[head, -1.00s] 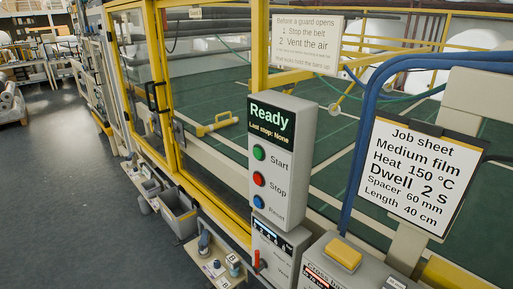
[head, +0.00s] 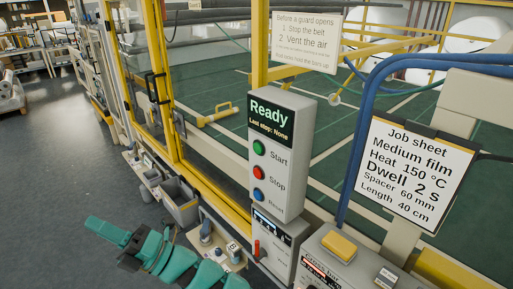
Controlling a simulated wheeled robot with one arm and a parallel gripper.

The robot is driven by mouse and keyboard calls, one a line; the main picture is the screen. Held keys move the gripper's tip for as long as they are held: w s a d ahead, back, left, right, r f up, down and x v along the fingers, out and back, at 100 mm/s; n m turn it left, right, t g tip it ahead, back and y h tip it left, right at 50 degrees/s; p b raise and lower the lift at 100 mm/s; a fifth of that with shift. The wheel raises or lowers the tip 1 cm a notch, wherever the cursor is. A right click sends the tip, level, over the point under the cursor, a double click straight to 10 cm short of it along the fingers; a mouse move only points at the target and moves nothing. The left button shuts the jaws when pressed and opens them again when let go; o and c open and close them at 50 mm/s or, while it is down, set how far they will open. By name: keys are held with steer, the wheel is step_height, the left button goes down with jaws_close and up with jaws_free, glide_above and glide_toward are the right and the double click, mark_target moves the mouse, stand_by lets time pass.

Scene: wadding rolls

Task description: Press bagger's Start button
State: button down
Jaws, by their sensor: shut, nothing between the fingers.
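The grey control box (head: 277,157) stands upright in the middle of the head view. Its screen (head: 272,118) reads "Ready" and "Last stop: None". The green Start button (head: 259,147) is at the top of its button column, with the red Stop button (head: 258,172) and the blue Reset button (head: 258,194) below. My teal gripper (head: 97,224) is at the lower left, with its fingers shut and empty. It is well to the left of the box and below it, apart from all the buttons.
Below the box is a smaller panel with a red lever (head: 257,249). A job sheet (head: 418,172) hangs at the right beside blue hoses (head: 362,130). Yellow guard frames stand behind. Grey bins (head: 181,207) line the left.

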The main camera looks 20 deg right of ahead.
mark_target(258, 148)
steer(key=w+d+r+m+t+h, duration=0.3)
steer(key=w+d+m+t+h, duration=0.75)
steer(key=h, duration=0.65)
steer(key=w+d+f+m+g+h, duration=0.1)
steer(key=w+d+f+m+h, duration=0.1)
steer(key=d+h, duration=0.5)
steer(key=w+d+f+m+g+h, duration=0.1)
steer(key=d+f+h, duration=0.3)
steer(key=d+h, duration=0.4)
steer(key=shift+w+d+f+m+h, duration=0.3)
steer(key=shift+d+m, duration=0.45)
steer(key=shift+d, duration=0.3)
steer(key=w+d+p, duration=0.2)
steer(key=w+d, duration=0.1)
steer(key=d, duration=0.5)
steer(key=shift+w+d+r+p, duration=0.1)
steer(key=shift+d+p, duration=0.15)
steer(key=shift+p, duration=0.1)
